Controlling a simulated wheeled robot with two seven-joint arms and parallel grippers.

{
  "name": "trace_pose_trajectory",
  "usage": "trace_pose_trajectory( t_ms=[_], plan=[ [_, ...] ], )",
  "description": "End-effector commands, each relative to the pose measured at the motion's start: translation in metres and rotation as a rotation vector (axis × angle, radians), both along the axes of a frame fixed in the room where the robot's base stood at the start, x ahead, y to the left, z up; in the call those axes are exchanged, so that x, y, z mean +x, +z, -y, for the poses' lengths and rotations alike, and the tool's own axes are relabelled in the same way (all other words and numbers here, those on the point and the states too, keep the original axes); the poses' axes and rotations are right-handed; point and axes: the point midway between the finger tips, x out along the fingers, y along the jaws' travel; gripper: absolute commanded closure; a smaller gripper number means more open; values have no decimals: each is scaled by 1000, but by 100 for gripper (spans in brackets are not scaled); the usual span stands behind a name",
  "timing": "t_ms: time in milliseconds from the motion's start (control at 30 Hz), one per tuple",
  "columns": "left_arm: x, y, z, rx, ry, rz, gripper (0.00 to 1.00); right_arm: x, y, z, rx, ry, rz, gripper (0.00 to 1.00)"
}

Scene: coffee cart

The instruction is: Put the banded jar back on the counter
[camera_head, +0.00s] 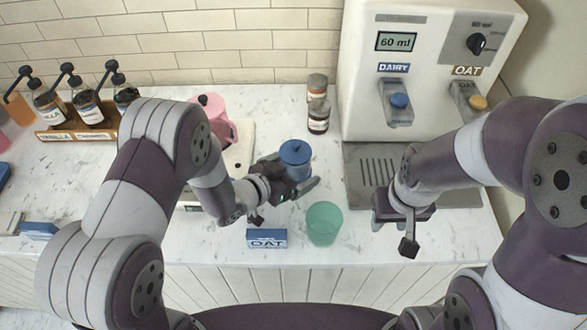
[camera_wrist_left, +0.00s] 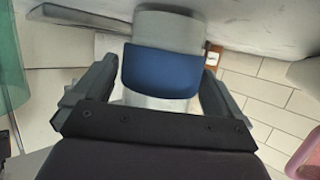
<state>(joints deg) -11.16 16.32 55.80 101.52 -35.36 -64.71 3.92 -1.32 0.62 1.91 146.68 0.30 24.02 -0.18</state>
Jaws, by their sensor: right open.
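The banded jar (camera_wrist_left: 162,70) is between the fingers of my left gripper in the left wrist view, pale grey with a wide blue band. In the head view its blue upper part (camera_head: 295,153) shows above the counter; its lower part is hidden. My left gripper (camera_head: 290,178) has a finger close against each side of the jar and appears shut on it. I cannot tell whether its base touches the counter (camera_head: 345,240). My right gripper (camera_head: 408,225) is open and empty, in front of the dispenser's drip tray.
A green cup (camera_head: 322,223) and a blue OAT box (camera_head: 266,238) stand near the front edge. A pink pitcher (camera_head: 214,115) and two small jars (camera_head: 318,115) stand behind. The white dispenser (camera_head: 430,60) is at right, a bottle rack (camera_head: 80,132) at left.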

Motion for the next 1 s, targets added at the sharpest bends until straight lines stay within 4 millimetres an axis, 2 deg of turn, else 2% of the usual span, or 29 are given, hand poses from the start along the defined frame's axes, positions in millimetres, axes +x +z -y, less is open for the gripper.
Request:
trace_pose_trajectory(
  t_ms=[233, 400, 600, 733, 833, 867, 933, 1000],
  plan=[
    [-12, 6, -14, 1, 3, 1, 0, 0, -4, 0, 0, 0, 0, 57],
    [-34, 20, -42, 1, 6, 2, 0, 0, -11, 0, 0, 0, 0, 57],
    [-63, 36, -71, 0, 6, 0, 0, 0, -11, 0, 0, 0, 0, 57],
    [-76, 43, -83, 0, 4, 1, 0, 0, -11, 0, 0, 0, 0, 57],
    [-74, 42, -93, 46, 33, -22, 0, 0, -11, 0, 0, 0, 0, 57],
    [-70, 40, -100, 87, 62, -43, 0, 0, -10, 0, 0, 0, 0, 57],
    [-58, 35, -125, 220, 172, -132, 0, 0, -10, 0, 0, 0, 0, 57],
    [-56, 32, -156, 345, 315, -268, 0, 0, -11, 0, 0, 0, 0, 57]
  ],
)
